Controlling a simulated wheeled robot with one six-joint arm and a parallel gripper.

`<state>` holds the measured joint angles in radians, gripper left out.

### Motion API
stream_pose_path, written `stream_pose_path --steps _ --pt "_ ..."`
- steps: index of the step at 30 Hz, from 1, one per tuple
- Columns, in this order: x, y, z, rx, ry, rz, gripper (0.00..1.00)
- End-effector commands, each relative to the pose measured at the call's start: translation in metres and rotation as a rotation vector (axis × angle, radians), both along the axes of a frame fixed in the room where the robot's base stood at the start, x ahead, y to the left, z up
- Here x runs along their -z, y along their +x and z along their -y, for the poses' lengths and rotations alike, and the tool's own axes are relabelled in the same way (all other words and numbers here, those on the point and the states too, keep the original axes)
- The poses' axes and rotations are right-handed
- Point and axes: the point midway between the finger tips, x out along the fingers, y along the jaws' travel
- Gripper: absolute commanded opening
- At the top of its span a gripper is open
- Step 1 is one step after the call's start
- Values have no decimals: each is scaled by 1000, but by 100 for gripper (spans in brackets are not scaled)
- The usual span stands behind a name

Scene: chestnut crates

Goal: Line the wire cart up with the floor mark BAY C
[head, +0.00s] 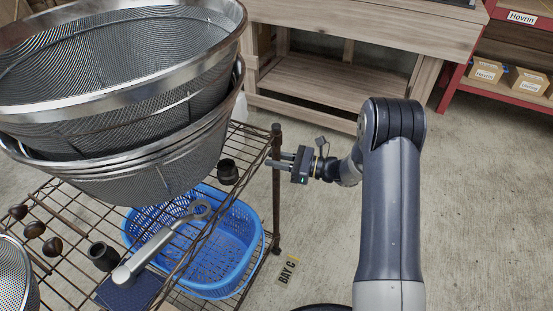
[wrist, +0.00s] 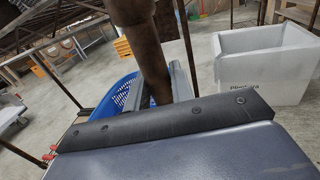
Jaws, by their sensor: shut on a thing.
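The wire cart (head: 276,205) is a dark brown wire rack filling the left of the head view. The floor mark BAY C (head: 288,270) is a small tan label on the concrete. It lies just right of the cart's lower right edge and shows uncovered. My gripper (head: 282,163) is shut on the cart's right corner post, near its top. In the wrist view the brown post (wrist: 145,45) stands between the fingers (wrist: 155,92), tilted in the picture. The cart's left side is cut off by the frame.
Stacked mesh sieves (head: 110,130) and a grey-handled tool (head: 145,255) are on the cart. A blue basket (head: 215,265) sits below. A wooden workbench (head: 350,30) and red shelf (head: 482,50) stand behind. A white bin (wrist: 265,65) shows in the wrist view. Floor at right is clear.

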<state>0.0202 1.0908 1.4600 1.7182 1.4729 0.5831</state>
Motion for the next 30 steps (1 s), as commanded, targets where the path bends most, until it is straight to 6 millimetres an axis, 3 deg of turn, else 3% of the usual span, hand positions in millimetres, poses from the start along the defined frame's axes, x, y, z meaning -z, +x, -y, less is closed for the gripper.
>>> stream_pose_path --steps 10,11,18,26,30 --pt "0 0 0 0 -1 -1 0" --pt "0 0 0 0 -1 -1 24" --pt "0 0 0 -1 0 -1 42" --pt "0 0 3 0 0 -1 42" --pt "-1 -3 19 2 0 -2 42"
